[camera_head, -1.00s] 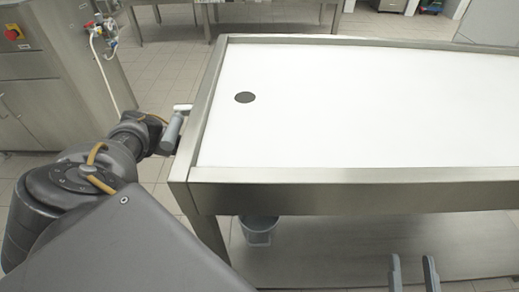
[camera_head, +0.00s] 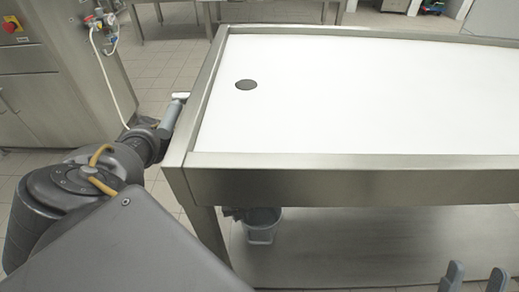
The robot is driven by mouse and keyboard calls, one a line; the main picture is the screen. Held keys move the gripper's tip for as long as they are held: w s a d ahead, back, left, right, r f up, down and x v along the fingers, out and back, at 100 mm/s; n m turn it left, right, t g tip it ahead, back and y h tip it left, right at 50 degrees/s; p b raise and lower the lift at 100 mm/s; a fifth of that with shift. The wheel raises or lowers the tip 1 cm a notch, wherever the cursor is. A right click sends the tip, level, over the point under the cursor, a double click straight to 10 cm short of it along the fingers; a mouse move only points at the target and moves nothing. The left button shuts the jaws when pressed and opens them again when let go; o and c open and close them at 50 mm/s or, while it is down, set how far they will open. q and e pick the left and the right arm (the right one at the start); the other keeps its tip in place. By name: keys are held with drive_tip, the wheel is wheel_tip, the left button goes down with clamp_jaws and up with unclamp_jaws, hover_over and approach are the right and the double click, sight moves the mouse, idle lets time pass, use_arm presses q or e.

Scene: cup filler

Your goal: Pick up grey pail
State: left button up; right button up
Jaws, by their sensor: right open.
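The grey pail (camera_head: 262,231) stands on the shelf under the steel table, near its left front leg. The table's front edge hides part of its top. My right gripper (camera_head: 475,280) shows at the bottom right, its two fingers apart with nothing between them. It is well to the right of the pail and not touching it. My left gripper (camera_head: 172,115) is beside the table's left edge, seen side-on, so its jaws cannot be made out.
The table (camera_head: 330,188) has a steel rim and a white top with a dark round spot (camera_head: 246,85). Its lower shelf (camera_head: 350,245) is clear to the right of the pail. A small dark part (camera_head: 232,213) shows beside the pail. A steel cabinet (camera_head: 40,75) stands at the left.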

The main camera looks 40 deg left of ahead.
use_arm(q)
clamp_jaws()
idle(1.4)
